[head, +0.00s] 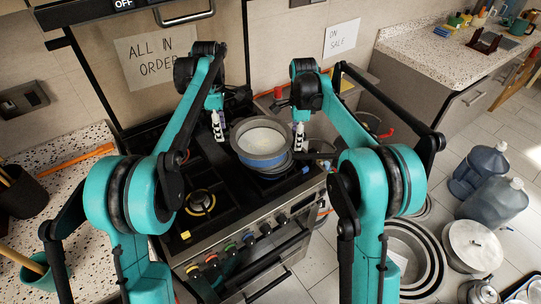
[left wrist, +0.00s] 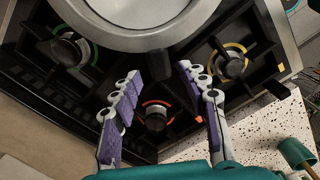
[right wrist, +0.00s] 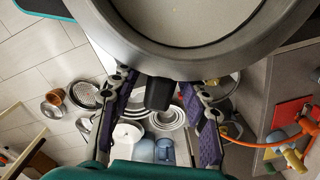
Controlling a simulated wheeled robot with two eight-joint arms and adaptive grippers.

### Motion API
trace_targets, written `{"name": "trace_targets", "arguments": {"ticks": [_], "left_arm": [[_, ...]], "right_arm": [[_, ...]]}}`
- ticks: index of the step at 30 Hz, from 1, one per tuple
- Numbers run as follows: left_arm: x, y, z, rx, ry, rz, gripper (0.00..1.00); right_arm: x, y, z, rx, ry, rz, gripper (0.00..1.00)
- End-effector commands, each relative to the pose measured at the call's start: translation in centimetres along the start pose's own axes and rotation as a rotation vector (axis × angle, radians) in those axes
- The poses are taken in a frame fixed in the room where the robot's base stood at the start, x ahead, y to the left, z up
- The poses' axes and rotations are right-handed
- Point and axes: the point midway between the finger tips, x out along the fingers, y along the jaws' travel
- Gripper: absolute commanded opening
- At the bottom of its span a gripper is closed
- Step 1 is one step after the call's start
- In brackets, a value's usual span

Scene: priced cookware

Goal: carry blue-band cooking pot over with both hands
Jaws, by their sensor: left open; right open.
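The cooking pot (head: 264,148), grey with a blue band and a pale inside, sits upright over the right side of the stove. My left gripper (head: 218,127) is at its left side and my right gripper (head: 299,136) at its right side, both pointing down. In the left wrist view the pot's rim (left wrist: 150,42) fills the top, and a short dark handle lies ahead between the open fingers (left wrist: 157,72). In the right wrist view the pot (right wrist: 190,62) fills the top, and its dark handle (right wrist: 158,94) lies between the open fingers (right wrist: 155,82). Contact is not clear.
The stove (head: 185,205) has free burners left of the pot. A speckled counter (head: 70,165) with a dark utensil cup (head: 22,195) is at left. Blue water jugs (head: 480,170) and large metal pots (head: 410,255) stand on the floor at right. The wall is behind.

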Motion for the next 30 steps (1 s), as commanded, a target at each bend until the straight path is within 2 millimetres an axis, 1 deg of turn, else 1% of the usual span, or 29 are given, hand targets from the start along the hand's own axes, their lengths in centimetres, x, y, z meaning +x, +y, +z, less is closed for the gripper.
{"name": "trace_targets", "arguments": {"ticks": [1,4,8,11,14,21,24,27,30], "left_arm": [[-0.9,-0.1,0.0,0.0,0.0,0.0,0.44],[-2.4,0.0,0.0,0.0,0.0,0.0,0.44],[-3.4,0.0,0.0,0.0,0.0,0.0,0.44],[-3.7,0.0,0.0,0.0,0.0,0.0,0.44],[-3.7,0.0,0.0,0.0,0.0,0.0,0.44],[-3.7,0.0,0.0,0.0,0.0,0.0,0.44],[-3.7,0.0,0.0,0.0,0.0,0.0,0.44],[-3.7,0.0,0.0,0.0,0.0,0.0,0.44],[-3.6,0.0,0.0,0.0,0.0,0.0,0.44]], "right_arm": [[0.0,0.0,0.0,0.0,0.0,0.0,0.45],[0.0,0.0,0.0,0.0,0.0,0.0,0.45],[-0.1,0.0,0.0,0.0,0.0,0.0,0.45],[-0.7,0.0,0.0,0.0,0.0,0.0,0.45],[-2.3,0.0,0.0,0.0,0.0,0.0,0.45],[-7.5,0.0,0.0,0.0,0.0,0.0,0.45],[-9.4,0.0,0.0,0.0,0.0,0.0,0.45],[-10.8,-0.1,0.0,0.0,0.0,0.0,0.45],[-11.6,0.0,0.0,0.0,0.0,0.0,0.45]]}}
